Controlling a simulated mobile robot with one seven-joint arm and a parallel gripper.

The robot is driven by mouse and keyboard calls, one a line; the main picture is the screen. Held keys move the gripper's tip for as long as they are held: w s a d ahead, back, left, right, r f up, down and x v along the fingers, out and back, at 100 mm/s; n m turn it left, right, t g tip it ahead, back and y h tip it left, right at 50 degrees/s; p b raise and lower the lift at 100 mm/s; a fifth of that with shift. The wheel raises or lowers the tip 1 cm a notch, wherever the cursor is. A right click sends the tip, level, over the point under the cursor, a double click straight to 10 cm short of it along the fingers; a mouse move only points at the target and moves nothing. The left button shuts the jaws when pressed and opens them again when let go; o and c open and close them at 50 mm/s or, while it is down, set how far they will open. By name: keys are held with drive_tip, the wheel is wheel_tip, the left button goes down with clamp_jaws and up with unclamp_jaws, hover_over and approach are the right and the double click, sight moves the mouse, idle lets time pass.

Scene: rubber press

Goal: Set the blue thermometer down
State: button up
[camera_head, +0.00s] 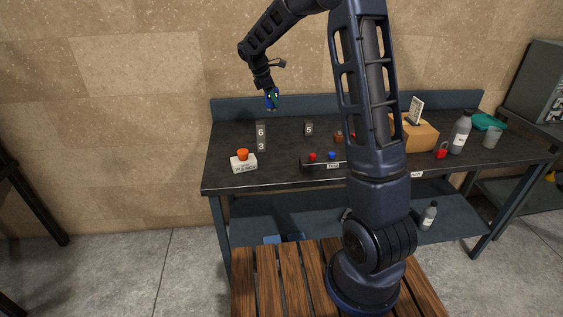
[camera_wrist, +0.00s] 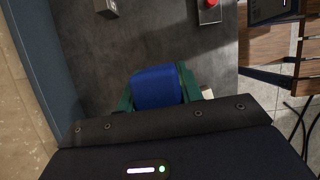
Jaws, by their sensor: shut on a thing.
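My gripper (camera_head: 272,98) hangs above the left back part of the dark workbench (camera_head: 225,150) in the head view. It is shut on the blue thermometer (camera_wrist: 157,87), which shows as a blue block between green fingers in the wrist view. In the head view the thermometer is a small blue shape at the gripper's tip, clear of the bench top. Its lower side and any display are hidden or too small to read.
A cardboard box (camera_head: 420,134) and a grey bottle (camera_head: 460,133) stand right. Bare bench lies between the number blocks.

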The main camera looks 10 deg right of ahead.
drive_tip(key=s+d+f, duration=0.1)
drive_tip(key=s+d, duration=0.2)
drive_tip(key=s, duration=0.5)
drive_tip(key=shift+m, duration=0.3)
wheel_tip(320, 180, down, 20)
drive_tip(key=shift+r, duration=0.2)
drive_tip(key=shift+f, duration=0.1)
drive_tip(key=o, duration=1.2)
